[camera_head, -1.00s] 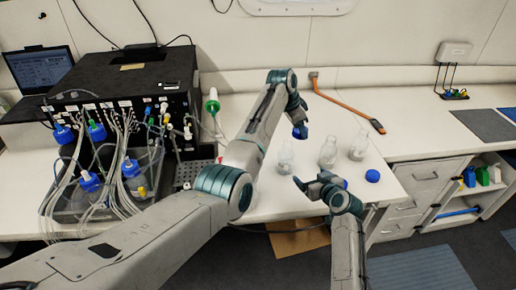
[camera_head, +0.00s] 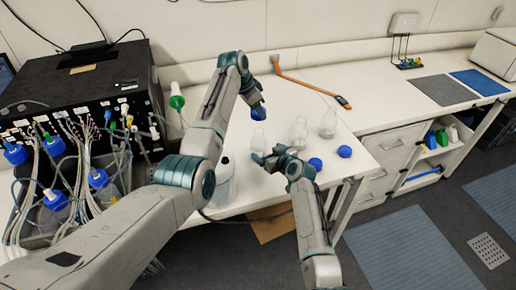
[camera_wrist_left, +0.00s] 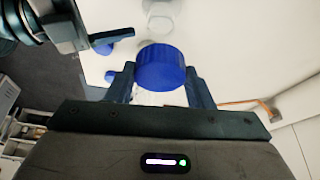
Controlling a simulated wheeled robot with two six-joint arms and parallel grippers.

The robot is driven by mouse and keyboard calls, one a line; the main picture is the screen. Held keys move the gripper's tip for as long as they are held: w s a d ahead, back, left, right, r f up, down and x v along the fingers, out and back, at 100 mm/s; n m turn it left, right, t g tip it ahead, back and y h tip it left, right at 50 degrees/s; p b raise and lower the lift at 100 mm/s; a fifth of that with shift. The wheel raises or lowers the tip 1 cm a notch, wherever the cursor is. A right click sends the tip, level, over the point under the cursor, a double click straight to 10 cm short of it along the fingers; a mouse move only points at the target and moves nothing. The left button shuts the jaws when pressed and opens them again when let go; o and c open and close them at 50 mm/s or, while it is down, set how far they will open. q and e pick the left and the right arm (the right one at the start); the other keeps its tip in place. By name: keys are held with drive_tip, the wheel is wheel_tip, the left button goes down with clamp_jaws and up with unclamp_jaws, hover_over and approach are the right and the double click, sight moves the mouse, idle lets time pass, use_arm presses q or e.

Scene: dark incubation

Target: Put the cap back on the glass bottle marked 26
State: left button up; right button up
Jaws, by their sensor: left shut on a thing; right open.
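My left gripper (camera_head: 252,99) is shut on a blue screw cap (camera_head: 258,113), held in the air. In the left wrist view the cap (camera_wrist_left: 160,68) sits between the two fingers. In the head view the cap appears just above the neck of the leftmost clear glass bottle (camera_head: 258,136), which stands upright and uncapped. Whether they touch I cannot tell. Two more open glass bottles, a middle one (camera_head: 299,131) and a right one (camera_head: 328,124), stand to its right. No number is readable. My right gripper (camera_head: 268,158) is open and empty, low in front of the leftmost bottle.
Two loose blue caps, one near my right gripper (camera_head: 315,163) and one farther right (camera_head: 345,152), lie on the white bench (camera_head: 367,118). An orange-handled tool (camera_head: 310,84) lies behind the bottles. A black machine (camera_head: 75,90) with tubing and blue-capped bottles fills the left.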

sight(259, 130)
drive_tip(key=x, duration=0.6)
drive_tip(key=shift+w+a+f, duration=0.1)
drive_tip(key=shift+w+a, duration=0.1)
use_arm(q)
drive_tip(key=shift+d, duration=0.2)
use_arm(e)
drive_tip(key=shift+w+a+f, duration=0.1)
drive_tip(key=shift+w+f, duration=0.1)
drive_tip(key=shift+w, duration=0.15)
use_arm(q)
drive_tip(key=shift+a, duration=0.1)
use_arm(e)
drive_tip(key=shift+a, duration=0.1)
drive_tip(key=shift+c, duration=0.5)
drive_tip(key=c, duration=1.4)
use_arm(q)
drive_tip(key=shift+f, duration=2.45)
drive_tip(key=shift+f, duration=0.85)
drive_tip(key=shift+f, duration=0.55)
